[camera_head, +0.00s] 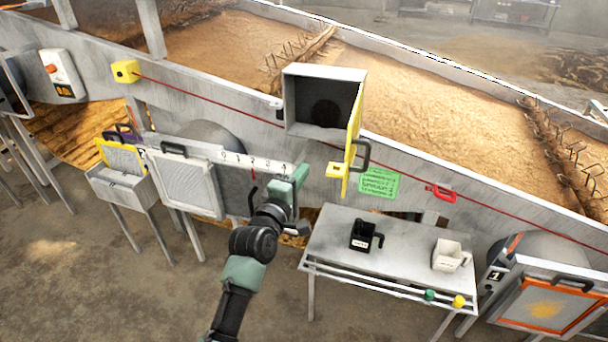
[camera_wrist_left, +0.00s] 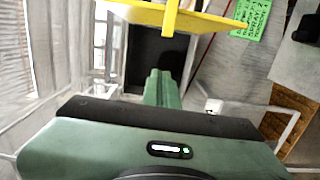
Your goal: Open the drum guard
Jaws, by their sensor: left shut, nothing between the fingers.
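A grey box (camera_head: 324,72) on the sloping wall has a dark inside with a dark round shape in it. Its yellow guard door (camera_head: 352,130), apparently the drum guard, stands swung out on the right side, seen nearly edge-on. The door carries a dark handle (camera_head: 362,155) and a yellow bracket (camera_head: 337,170). In the left wrist view the yellow door (camera_wrist_left: 180,18) crosses the top, with the dark box opening behind my fingers. My left gripper (camera_head: 301,172) is shut and empty, below and left of the bracket, apart from it. My right gripper is out of view.
A metal table (camera_head: 400,245) with a black jug (camera_head: 361,235) and a white jug (camera_head: 448,255) stands right of my arm. A mesh panel (camera_head: 186,185) is to the left. A green tag (camera_head: 379,182) and a red cord handle (camera_head: 441,192) are on the wall.

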